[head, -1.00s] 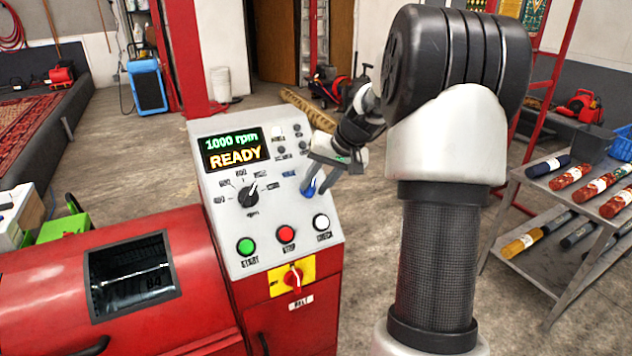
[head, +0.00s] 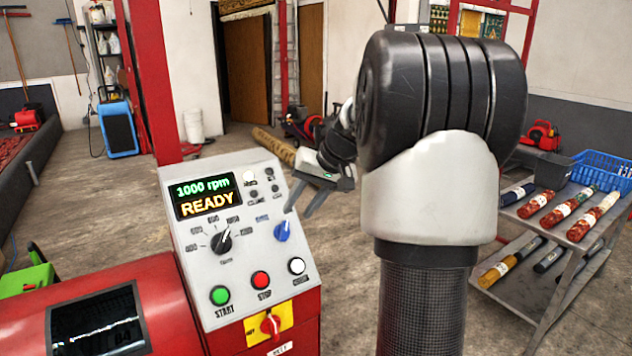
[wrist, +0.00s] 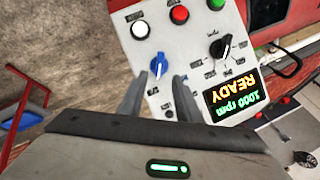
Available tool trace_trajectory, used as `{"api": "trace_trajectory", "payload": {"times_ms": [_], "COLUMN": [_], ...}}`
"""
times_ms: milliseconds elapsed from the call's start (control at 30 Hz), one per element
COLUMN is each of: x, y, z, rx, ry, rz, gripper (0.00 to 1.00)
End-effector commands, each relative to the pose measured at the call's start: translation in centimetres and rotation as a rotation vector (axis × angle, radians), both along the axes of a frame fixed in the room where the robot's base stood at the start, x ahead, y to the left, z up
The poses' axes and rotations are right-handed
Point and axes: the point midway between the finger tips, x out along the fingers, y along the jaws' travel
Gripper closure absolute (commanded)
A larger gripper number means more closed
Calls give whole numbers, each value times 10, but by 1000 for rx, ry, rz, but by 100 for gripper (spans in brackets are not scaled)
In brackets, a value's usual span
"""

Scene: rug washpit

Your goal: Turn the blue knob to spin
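The blue knob (head: 282,232) sits on the sloped face of the control panel (head: 190,262), right of the black speed knob (head: 222,240). In the wrist view the blue knob (wrist: 158,66) shows upside down, its white pointer mark toward the bottom of the picture. The small labels around it are too blurred to read. My gripper (head: 299,212) is open and empty, its two fingers apart. In the wrist view the fingertips (wrist: 157,92) lie either side of the knob's line, back from it and not touching it.
The display (head: 205,196) reads 1000 rpm READY. Green (head: 221,295), red (head: 261,279) and white (head: 296,265) buttons sit below the knobs, above a red switch on a yellow plate (head: 270,325). A shelf cart (head: 530,225) with rolled rugs stands right.

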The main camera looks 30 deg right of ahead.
Motion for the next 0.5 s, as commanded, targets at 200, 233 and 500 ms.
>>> {"api": "trace_trajectory", "payload": {"times_ms": [200, 233, 500], "x": [-25, -28, -43], "y": [-12, -13, -20], "z": [46, 51, 76], "rx": [-3, -2, 0], "ry": [-3, -2, 0], "rz": [-1, -1, 0], "gripper": [69, 69, 69]}}
